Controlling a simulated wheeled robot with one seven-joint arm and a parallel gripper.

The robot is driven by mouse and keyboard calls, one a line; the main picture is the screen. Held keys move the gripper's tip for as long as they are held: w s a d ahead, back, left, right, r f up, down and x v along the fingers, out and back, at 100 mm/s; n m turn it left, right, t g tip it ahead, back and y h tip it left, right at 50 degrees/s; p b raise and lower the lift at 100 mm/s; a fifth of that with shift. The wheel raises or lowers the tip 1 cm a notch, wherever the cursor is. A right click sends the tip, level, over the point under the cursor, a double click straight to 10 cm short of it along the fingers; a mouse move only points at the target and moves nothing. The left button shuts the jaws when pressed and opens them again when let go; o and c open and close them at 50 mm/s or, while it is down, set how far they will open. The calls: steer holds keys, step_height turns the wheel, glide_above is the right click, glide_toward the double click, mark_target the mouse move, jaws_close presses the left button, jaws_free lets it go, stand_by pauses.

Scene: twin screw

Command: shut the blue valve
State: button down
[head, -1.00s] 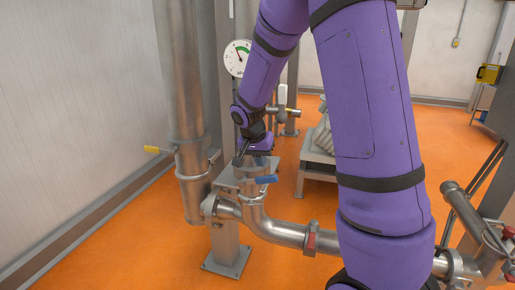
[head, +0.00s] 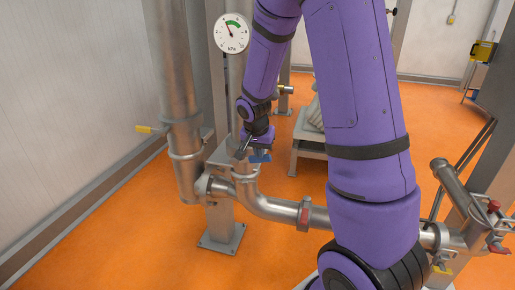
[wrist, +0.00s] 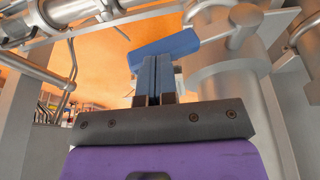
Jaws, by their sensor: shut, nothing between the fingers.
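The blue valve handle (head: 260,157) is a short lever on a steel pipe fitting, beside and partly behind my gripper (head: 243,151) in the head view. In the wrist view the blue handle (wrist: 165,46) lies slantwise just beyond my fingertips, its right end joined to a metal stem on the pipe. My gripper (wrist: 153,62) is shut with nothing between its fingers. The fingertips overlap the handle's near edge in the picture; I cannot tell whether they touch it.
A yellow handle (head: 148,129) sticks out left of the upright pipe (head: 172,75). A round kPa gauge (head: 232,33) is above. A red handle (head: 493,206) and another yellow handle (head: 442,269) are at the lower right. Orange floor (head: 120,225) is clear at left.

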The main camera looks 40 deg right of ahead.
steer(key=shift+s+d+f, duration=0.2)
steer(key=shift+s+f, duration=0.05)
steer(key=shift+f, duration=0.4)
steer(key=shift+s+d+f, duration=0.2)
steer(key=shift+s+f, duration=0.05)
steer(key=shift+f, duration=0.35)
steer(key=shift+r, duration=0.1)
steer(key=shift+r, duration=0.3)
steer(key=s+d+v, duration=0.1)
steer(key=d+v, duration=0.1)
steer(key=v, duration=1.1)
steer(key=shift+s+r, duration=0.1)
